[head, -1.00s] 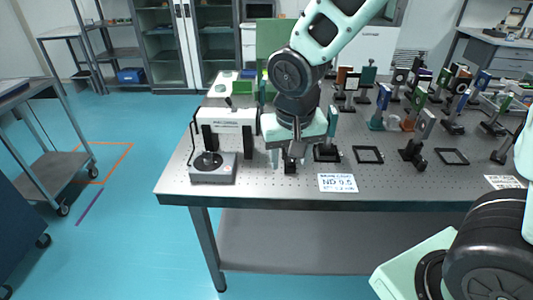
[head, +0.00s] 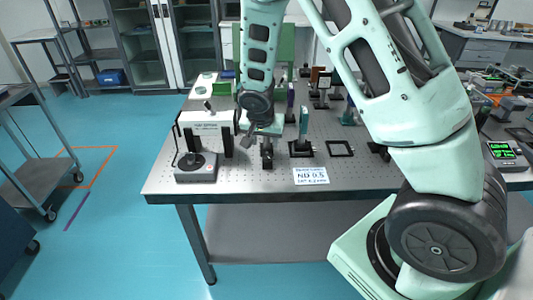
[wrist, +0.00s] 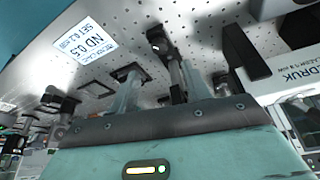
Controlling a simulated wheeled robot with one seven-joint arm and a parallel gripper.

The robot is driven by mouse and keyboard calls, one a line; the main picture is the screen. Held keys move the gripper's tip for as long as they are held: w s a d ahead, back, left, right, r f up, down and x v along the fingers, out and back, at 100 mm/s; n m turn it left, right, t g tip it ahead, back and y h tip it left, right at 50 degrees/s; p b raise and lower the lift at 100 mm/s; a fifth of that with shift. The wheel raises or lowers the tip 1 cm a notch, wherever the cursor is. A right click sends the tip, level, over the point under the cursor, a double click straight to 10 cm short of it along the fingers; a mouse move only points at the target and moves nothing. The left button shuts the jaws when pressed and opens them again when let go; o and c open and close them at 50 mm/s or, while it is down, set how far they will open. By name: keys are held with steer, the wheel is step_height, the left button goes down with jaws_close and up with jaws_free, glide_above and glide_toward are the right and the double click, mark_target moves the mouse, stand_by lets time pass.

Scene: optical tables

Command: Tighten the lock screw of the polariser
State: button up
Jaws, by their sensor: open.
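My gripper (head: 249,137) is over the front left part of the optical table, tilted, with its jaws open. It is just above and left of a small dark post mount (head: 267,157), which I take to be the polariser's, but I cannot tell for sure. In the wrist view my gripper (wrist: 157,82) has its two grey fingers apart, and a dark post with a round end (wrist: 157,42) shows beyond and between them. I see nothing held. The lock screw itself is too small or hidden to make out.
A white instrument (head: 207,125) and a grey box with a black knob (head: 196,167) stand left of the gripper. A label card reading ND 0.5 (head: 311,176) and an empty black frame (head: 339,148) lie to the right. More optic mounts stand behind.

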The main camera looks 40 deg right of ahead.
mark_target(267, 156)
steer(key=x, duration=0.9)
steer(key=shift+p, duration=0.3)
steer(key=c, duration=1)
